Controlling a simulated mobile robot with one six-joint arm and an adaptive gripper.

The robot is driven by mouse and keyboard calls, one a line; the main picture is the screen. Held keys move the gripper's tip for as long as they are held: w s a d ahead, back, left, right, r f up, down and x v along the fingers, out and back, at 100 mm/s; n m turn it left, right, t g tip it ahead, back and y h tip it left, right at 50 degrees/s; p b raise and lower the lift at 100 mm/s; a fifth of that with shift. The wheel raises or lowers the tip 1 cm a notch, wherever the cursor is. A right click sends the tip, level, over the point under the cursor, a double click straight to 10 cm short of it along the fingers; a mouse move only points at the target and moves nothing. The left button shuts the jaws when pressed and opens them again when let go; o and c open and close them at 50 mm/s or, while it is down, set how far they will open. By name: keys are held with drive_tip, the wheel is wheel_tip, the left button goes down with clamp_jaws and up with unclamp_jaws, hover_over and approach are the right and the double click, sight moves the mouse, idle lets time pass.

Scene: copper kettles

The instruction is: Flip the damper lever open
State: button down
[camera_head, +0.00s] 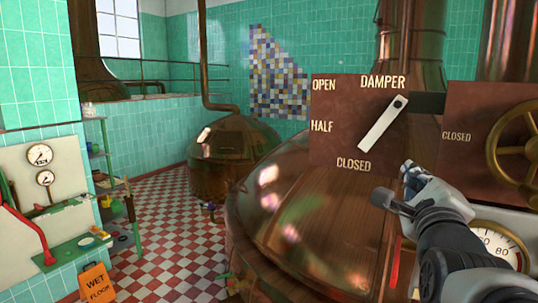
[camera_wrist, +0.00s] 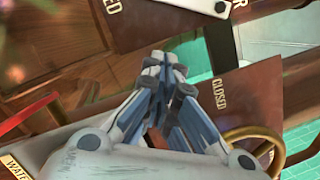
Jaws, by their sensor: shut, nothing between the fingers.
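The damper panel (camera_head: 335,110) is a brown plate lettered DAMPER, OPEN, HALF and CLOSED. Its white lever (camera_head: 382,124) slants down and left from a dark pivot at upper right, its free end between HALF and CLOSED, nearer CLOSED. In the wrist view, part of the lever (camera_wrist: 205,17) shows at the top edge; the rest is cut off. My gripper (camera_head: 408,168) is shut and empty, below and right of the lever and apart from it in the picture. Its closed fingertips (camera_wrist: 163,62) show in the wrist view. The depth gap to the panel is unclear.
A second brown panel (camera_head: 456,165) marked CLOSED, with a brass handwheel (camera_head: 522,150), stands close right of my gripper. A gauge (camera_head: 497,245) sits below it. A large copper kettle (camera_head: 300,220) lies behind the damper panel. The checkered floor (camera_head: 165,235) at left is largely open.

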sight(388, 140)
drive_tip(key=w+r+p, duration=0.1)
drive_tip(key=w, duration=0.2)
drive_tip(key=w+r+p, duration=0.1)
drive_tip(key=w, duration=0.2)
drive_tip(key=w+d+r+p, duration=0.1)
drive_tip(key=w, duration=0.2)
drive_tip(key=shift+w+p, duration=0.35)
drive_tip(key=shift+p, duration=0.05)
drive_tip(key=shift+a+r, duration=0.1)
drive_tip(key=shift+a, duration=0.15)
drive_tip(key=shift+w, duration=0.2)
drive_tip(key=shift+s, duration=0.1)
drive_tip(key=shift+m+b, duration=0.3)
drive_tip(key=shift+b, duration=0.3)
drive_tip(key=shift+w+a, duration=0.25)
drive_tip(key=shift+a, duration=0.05)
drive_tip(key=shift+b, duration=0.4)
